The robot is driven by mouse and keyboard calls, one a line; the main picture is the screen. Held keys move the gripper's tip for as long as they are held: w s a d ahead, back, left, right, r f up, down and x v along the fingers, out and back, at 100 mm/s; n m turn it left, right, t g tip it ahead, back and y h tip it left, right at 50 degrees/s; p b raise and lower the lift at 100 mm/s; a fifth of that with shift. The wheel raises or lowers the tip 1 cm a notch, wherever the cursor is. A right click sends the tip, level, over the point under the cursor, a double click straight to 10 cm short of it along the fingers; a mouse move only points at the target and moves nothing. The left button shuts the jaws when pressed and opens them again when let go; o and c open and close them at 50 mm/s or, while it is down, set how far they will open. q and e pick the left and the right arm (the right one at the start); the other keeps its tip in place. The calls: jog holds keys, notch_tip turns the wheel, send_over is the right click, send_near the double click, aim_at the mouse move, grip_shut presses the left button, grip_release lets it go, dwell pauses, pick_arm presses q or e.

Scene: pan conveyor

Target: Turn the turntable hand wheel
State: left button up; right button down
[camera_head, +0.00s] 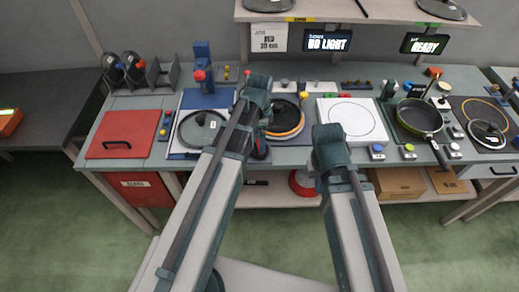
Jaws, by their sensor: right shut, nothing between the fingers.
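A red round part with a pale top (302,184), which may be the hand wheel, shows below the bench's front edge, beside my right arm. My right gripper (314,176) is shut and empty close to it; my own arm hides much of it, and I cannot tell whether they touch. A round plate with an orange ring and dark centre (286,120), perhaps the turntable, lies on the bench behind my arms. My left arm reaches up over the bench in front of this plate. Its gripper (260,147) is dark and mostly hidden, so its opening is unclear.
A red board with a black handle (124,134) and a glass lid (203,128) lie left. A white square plate (352,119) and a dark pan (420,117) are right. Cardboard boxes (398,184) stand below. A shelf (350,10) with signs hangs above the back.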

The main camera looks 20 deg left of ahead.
pick_arm(q)
notch_tip(320, 180, down, 3)
jog(key=shift+f+b, duration=0.15)
jog(key=shift+b, duration=0.95)
pick_arm(e)
notch_tip(320, 180, down, 3)
jog(key=shift+f, duration=0.15)
pick_arm(q)
jog(key=c, duration=1.2)
